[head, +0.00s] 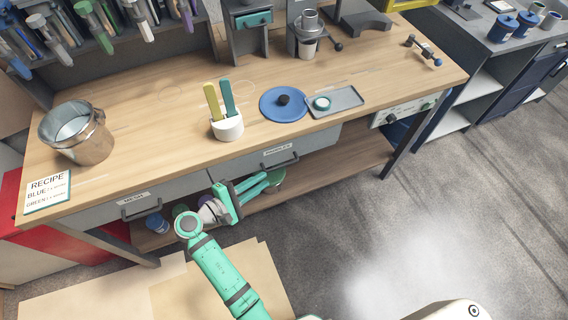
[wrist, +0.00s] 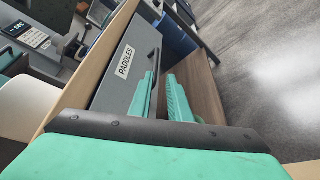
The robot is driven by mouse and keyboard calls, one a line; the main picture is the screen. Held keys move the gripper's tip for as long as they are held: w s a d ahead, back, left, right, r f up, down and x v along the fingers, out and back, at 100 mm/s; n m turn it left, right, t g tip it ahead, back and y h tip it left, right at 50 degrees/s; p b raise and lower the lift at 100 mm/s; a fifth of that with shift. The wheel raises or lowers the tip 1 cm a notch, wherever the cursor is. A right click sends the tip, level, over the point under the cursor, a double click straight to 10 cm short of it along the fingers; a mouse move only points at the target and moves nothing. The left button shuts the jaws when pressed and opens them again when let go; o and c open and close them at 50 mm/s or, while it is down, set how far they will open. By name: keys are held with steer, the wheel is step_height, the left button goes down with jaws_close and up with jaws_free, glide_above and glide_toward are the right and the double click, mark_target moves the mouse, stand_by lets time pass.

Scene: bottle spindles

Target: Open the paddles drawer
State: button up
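The paddles drawer (head: 255,161) is a grey front under the wooden worktop, with a white label and a dark bar handle (head: 283,162). It looks shut. My gripper (head: 268,181) has teal fingers and is just below and in front of the drawer, left of and below the handle. In the wrist view my gripper (wrist: 160,76) has a gap between its fingers with nothing visibly held.
A second drawer (head: 165,193) with its own handle is at the left. On the worktop (head: 170,135) are a metal bucket (head: 77,134), a white holder (head: 228,128) with two paddles, and a blue plate (head: 272,113). A lower shelf (head: 330,160) lies beneath. Floor at the right is clear.

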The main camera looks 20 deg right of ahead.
mark_target(284, 165)
steer(key=x, duration=0.7)
steer(key=r+x, duration=0.1)
steer(key=x, duration=0.2)
steer(key=shift+w+d, duration=0.15)
steer(key=shift+d, duration=0.3)
jaws_close()
